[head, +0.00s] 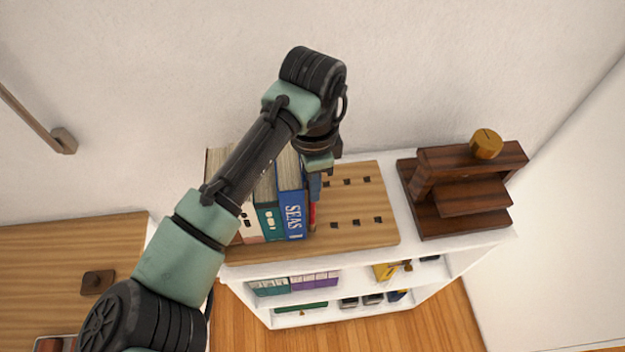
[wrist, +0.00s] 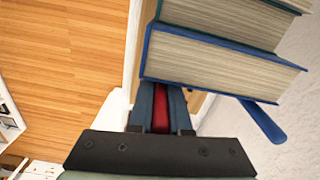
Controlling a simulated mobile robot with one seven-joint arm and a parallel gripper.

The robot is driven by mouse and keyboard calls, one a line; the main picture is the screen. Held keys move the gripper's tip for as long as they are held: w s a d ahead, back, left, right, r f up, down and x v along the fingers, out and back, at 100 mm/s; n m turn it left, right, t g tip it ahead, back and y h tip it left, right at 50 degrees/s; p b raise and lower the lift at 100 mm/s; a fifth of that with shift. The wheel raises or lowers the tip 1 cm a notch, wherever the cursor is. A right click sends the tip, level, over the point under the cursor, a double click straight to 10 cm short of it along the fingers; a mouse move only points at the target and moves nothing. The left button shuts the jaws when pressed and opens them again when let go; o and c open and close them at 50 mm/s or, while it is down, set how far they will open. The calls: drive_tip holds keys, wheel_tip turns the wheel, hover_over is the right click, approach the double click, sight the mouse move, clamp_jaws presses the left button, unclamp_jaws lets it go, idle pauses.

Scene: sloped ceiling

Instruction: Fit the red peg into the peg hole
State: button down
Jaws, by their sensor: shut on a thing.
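The red peg (head: 312,217) shows as a narrow red strip below my gripper (head: 314,190), close to the right side of the blue book. In the wrist view the red peg (wrist: 161,108) sits between the two blue-grey fingers of my gripper (wrist: 161,102), which are shut on it. The wooden board (head: 385,225) on the white shelf top has several small dark square holes (head: 350,182) in two rows, to the right of my gripper. The peg's lower end and its contact with the board cannot be made out.
Several upright books, including a blue one (head: 292,212), stand on the board's left part, very near my gripper. The blue book (wrist: 220,68) fills much of the upper wrist view. A dark wooden stand (head: 465,160) with a gold knob (head: 486,144) stands at right. The wall is behind.

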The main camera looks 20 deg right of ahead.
drive_tip(key=shift+f, duration=0.25)
drive_tip(key=c, duration=0.9)
unclamp_jaws()
drive_tip(key=shift+f, duration=0.1)
drive_tip(key=shift+o, duration=0.2)
wheel_tip(320, 180, up, 12)
drive_tip(key=shift+r+b, duration=0.15)
drive_tip(key=shift+b, duration=0.9)
